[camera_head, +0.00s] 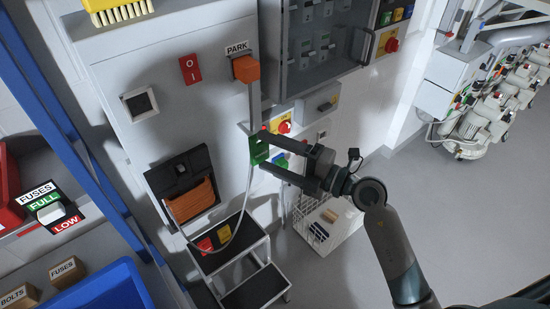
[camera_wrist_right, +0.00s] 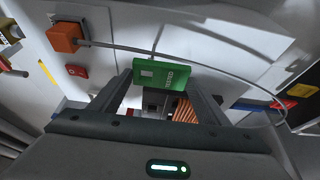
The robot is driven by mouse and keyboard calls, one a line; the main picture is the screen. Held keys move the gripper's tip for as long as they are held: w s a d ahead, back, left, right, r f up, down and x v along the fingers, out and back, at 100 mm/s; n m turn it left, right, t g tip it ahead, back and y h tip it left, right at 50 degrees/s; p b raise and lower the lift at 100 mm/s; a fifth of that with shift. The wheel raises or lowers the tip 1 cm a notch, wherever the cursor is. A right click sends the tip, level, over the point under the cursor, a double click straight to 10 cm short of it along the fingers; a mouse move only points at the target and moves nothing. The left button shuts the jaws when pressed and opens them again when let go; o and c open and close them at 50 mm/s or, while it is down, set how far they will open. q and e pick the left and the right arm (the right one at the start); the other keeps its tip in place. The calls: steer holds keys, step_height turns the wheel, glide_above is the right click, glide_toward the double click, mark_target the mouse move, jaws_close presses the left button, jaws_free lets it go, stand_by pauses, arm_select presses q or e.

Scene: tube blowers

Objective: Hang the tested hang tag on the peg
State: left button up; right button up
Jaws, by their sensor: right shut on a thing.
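My right gripper (camera_head: 268,152) is shut on the green hang tag (camera_head: 258,148). It holds the tag up in front of the grey cabinet face, below the orange PARK holder (camera_head: 246,68). In the right wrist view the tag (camera_wrist_right: 165,75) sits between the two fingertips and its "TESTED" lettering shows sideways. A small red spot (camera_head: 263,127) shows just above the tag in the head view. A thin light rod (camera_wrist_right: 157,40) rises behind the tag in the wrist view; I cannot tell whether it is the peg or whether the tag touches it. My left gripper is not in view.
A grey rod (camera_head: 254,103) hangs from the PARK holder, close to the tag, and a thin pale hose (camera_head: 243,205) loops below. A red switch (camera_head: 190,69) and an orange-filled opening (camera_head: 190,197) are on the cabinet. A step stool (camera_head: 258,287) stands below.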

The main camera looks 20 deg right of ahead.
mark_target(265, 149)
steer(key=shift+w+a+f+b, duration=0.1)
steer(key=shift+w+a+b, duration=0.15)
steer(key=shift+w, duration=0.25)
steer(key=shift+w+a+f+b, duration=0.1)
steer(key=shift+w+a+b, duration=0.15)
steer(key=shift+w, duration=0.3)
steer(key=shift+w+a+b, duration=0.15)
steer(key=shift+w+b, duration=0.2)
steer(key=shift+w, duration=0.15)
steer(key=shift+w+a+b, duration=0.25)
steer(key=shift+w+b, duration=0.1)
steer(key=shift+w, duration=0.45)
steer(key=shift+w+a+f+p, duration=0.15)
steer(key=shift+w+a+p, duration=0.2)
steer(key=shift+p, duration=0.3)
steer(key=shift+w+d+f, duration=0.1)
